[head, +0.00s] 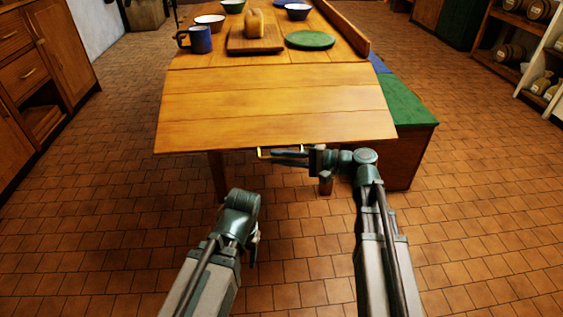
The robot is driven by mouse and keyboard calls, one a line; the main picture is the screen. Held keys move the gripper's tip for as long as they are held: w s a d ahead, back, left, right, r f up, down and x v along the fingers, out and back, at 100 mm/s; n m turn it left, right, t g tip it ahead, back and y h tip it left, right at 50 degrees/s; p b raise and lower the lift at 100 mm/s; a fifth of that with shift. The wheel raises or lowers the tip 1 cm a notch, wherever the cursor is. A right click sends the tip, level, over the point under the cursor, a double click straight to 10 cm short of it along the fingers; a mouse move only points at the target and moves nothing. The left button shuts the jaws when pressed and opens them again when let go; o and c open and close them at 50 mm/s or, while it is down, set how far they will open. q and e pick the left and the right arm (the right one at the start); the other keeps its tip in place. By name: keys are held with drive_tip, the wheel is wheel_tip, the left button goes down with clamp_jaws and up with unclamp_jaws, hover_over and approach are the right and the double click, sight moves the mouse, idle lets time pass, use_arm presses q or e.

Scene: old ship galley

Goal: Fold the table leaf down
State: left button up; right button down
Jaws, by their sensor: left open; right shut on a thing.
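The wooden table leaf (275,105) is up and looks level with the rest of the tabletop (215,58), at the near end. Nothing lies on the leaf. A thin brass-coloured bar or handle (260,153) shows just below the leaf's front edge. My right gripper (285,155) is shut on it, close under that edge; the fingers hide part of it. My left gripper (252,255) is lower, in front of the table and away from the leaf. It is open and empty, pointing down, its fingers partly hidden by the wrist.
Past the seam stand a blue mug (200,40), a board with bread (255,46), a green round board (310,40) and several bowls. A green-topped bench (405,105) stands close along the right side. Cabinets (45,60) are at left. Tiled floor in front is clear.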

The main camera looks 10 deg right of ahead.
drive_tip(key=w+f+b, duration=0.4)
drive_tip(key=f+b, duration=0.3)
drive_tip(key=f, duration=0.1)
drive_tip(key=shift+w+f, duration=0.15)
drive_tip(key=shift+f, duration=0.2)
drive_tip(key=c, duration=0.9)
unclamp_jaws()
drive_tip(key=shift+p+v, duration=0.8)
drive_tip(key=shift+v, duration=6.15)
drive_tip(key=shift+c, duration=0.2)
